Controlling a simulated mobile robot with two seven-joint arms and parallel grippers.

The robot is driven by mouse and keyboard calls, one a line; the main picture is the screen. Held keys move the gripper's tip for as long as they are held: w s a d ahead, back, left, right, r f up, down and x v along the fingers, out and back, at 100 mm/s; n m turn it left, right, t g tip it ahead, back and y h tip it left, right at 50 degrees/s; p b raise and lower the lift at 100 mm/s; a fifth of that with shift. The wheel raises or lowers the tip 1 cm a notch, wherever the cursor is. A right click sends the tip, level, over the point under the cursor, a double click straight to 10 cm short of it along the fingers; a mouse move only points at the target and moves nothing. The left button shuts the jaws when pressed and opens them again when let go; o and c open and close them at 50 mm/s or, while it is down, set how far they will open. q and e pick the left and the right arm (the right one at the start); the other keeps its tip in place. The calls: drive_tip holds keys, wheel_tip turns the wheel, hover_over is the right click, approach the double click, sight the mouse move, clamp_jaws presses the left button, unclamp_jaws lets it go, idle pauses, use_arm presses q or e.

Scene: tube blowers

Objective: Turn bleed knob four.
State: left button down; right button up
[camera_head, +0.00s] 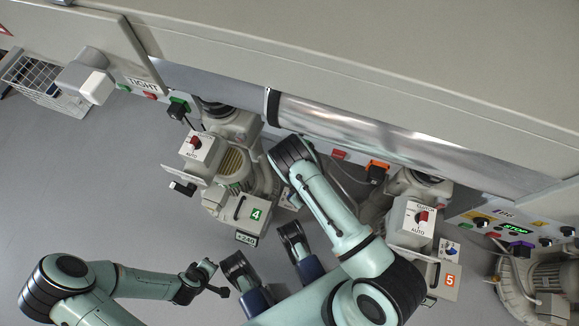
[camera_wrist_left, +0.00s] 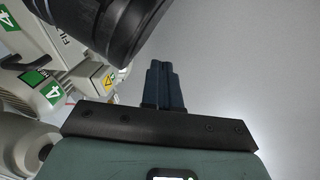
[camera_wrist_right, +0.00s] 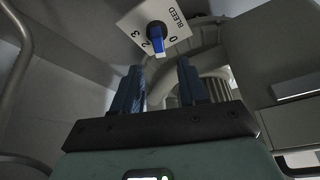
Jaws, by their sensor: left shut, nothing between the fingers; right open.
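Bleed knob four is a blue knob (camera_wrist_right: 157,33) on a black dial, on a white BLEED plate marked with numbers in the right wrist view. In the head view its small plate (camera_head: 289,198) shows beside the unit with the green 4 label (camera_head: 255,214), partly covered by my right arm. My right gripper (camera_wrist_right: 159,65) is open and empty, its fingers apart below the knob in the picture, not touching it. In the head view it is hidden by the arm. My left gripper (camera_wrist_left: 159,66) is shut and empty; in the head view (camera_head: 220,291) it is low, left of centre.
Green 4 labels (camera_wrist_left: 53,92) show at the left in the left wrist view. Unit five (camera_head: 449,280) stands at the right. A long silver tube (camera_head: 370,128) runs along the bench. A wire basket (camera_head: 45,85) is at the upper left. The floor at left is clear.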

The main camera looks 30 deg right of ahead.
sight(289, 195)
drive_tip(key=b+x, duration=0.2)
drive_tip(key=x, duration=0.4)
use_arm(q)
drive_tip(key=s+f+g, duration=0.2)
drive_tip(key=s+f, duration=0.2)
drive_tip(key=s, duration=0.2)
drive_tip(key=shift+a+f+b, duration=0.3)
drive_tip(key=shift+a+f, duration=0.05)
drive_tip(key=shift+a, duration=0.05)
use_arm(e)
drive_tip(key=shift+w+f, duration=0.35)
drive_tip(key=shift+f, duration=0.2)
clamp_jaws()
